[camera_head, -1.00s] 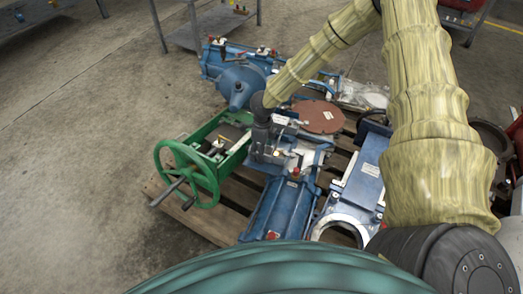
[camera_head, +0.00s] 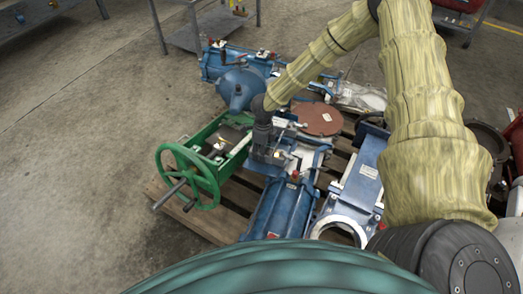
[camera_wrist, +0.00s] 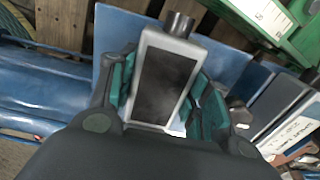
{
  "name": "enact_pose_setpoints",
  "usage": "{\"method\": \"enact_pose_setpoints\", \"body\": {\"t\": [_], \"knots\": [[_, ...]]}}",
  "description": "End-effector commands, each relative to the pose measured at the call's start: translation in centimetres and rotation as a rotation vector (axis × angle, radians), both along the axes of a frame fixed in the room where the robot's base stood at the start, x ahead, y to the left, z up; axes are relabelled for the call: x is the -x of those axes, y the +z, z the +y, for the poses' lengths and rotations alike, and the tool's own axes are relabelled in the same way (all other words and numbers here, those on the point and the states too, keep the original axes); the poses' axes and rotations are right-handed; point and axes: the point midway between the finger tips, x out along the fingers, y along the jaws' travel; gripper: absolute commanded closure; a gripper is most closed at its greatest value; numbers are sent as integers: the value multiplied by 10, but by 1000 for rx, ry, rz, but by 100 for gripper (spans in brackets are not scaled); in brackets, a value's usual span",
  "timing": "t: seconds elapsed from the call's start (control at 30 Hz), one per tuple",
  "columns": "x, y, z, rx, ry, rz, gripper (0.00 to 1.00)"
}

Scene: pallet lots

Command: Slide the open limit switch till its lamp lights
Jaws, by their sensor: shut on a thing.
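In the wrist view a grey box-shaped switch (camera_wrist: 160,85) with a dark face and a short round metal stub on its far end sits between my two green-padded fingers. My gripper (camera_head: 263,152) is shut on it, a finger against each side. In the head view my gripper points down at the near blue valve actuator (camera_head: 285,207), at its upper end. There the switch is mostly hidden behind my gripper. No lit lamp can be made out on the switch in either view.
A green frame with a handwheel (camera_head: 188,177) stands close on the left. A blue gate valve (camera_head: 363,180) lies to the right, a brown round cover (camera_head: 317,119) behind. Another blue actuator (camera_head: 236,88) lies at the back. All crowd a wooden pallet (camera_head: 222,222); the floor at left is clear.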

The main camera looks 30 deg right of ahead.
Motion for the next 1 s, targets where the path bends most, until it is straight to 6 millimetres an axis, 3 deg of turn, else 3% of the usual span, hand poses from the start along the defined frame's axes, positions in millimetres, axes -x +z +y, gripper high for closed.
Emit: {"method": "enact_pose_setpoints", "body": {"t": [0.17,0.2,0.3,0.67,1.0], "knots": [[-1,0,-1,2,-1,-1,95],[-1,0,-1,2,-1,-1,45],[-1,0,-1,1,0,-1,30],[-1,3,0,0,1,-1,30],[-4,48,-3,-1,-1,-2,30]]}}
